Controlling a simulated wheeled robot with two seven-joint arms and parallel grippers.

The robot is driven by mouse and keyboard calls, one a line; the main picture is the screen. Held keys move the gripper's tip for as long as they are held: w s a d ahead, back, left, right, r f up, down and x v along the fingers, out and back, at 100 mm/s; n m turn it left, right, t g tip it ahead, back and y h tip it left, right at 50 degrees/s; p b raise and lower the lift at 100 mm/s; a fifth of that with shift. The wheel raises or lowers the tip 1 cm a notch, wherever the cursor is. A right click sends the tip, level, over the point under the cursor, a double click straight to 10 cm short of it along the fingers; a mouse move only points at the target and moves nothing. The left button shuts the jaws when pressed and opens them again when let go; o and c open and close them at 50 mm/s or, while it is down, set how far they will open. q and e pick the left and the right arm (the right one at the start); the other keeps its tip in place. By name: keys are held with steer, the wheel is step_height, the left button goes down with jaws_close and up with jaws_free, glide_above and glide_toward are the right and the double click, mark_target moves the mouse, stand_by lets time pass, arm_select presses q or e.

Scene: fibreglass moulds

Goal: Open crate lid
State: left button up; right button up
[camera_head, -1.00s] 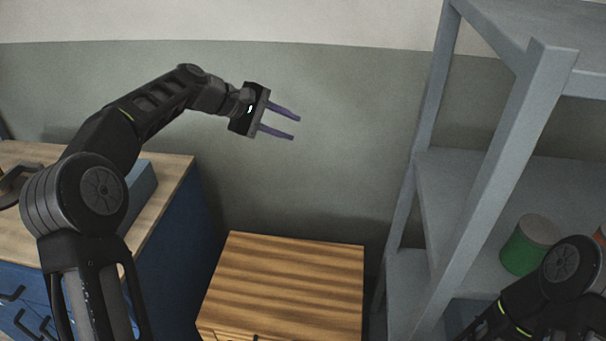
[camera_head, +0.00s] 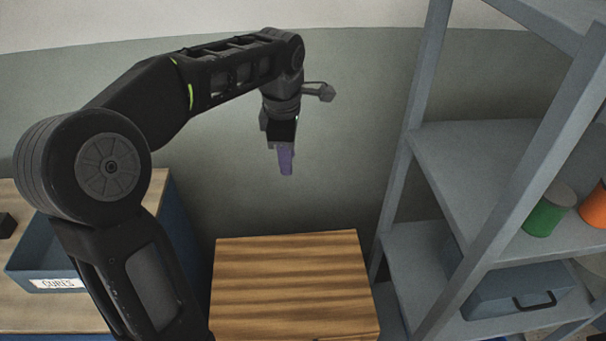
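The wooden crate, with its striped lid (camera_head: 290,285) lying flat and closed on top, stands at the bottom centre of the head view. My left gripper (camera_head: 286,172) points downward above the far side of the lid, clear of it, with the wall behind. Its purple fingers line up edge-on from this angle, so the gap between them does not show. Nothing shows held in it. The crate's front is mostly below the picture. My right gripper is out of the picture.
A grey shelf rack (camera_head: 469,180) stands to the right, holding a green can (camera_head: 546,215), an orange can (camera_head: 594,208) and a blue-grey case (camera_head: 515,293). The wall is behind.

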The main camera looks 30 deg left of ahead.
arm_select(q)
steer(key=shift+s+a+n, duration=0.2)
steer(key=shift+a+n, duration=0.05)
steer(key=shift+n, duration=0.85)
steer(key=shift+f, duration=0.1)
step_height(320, 180, down, 8)
steer(key=p, duration=0.1)
steer(key=shift+w+a, duration=0.3)
steer(key=shift+w, duration=0.1)
steer(key=shift+r, duration=0.2)
jaws_close()
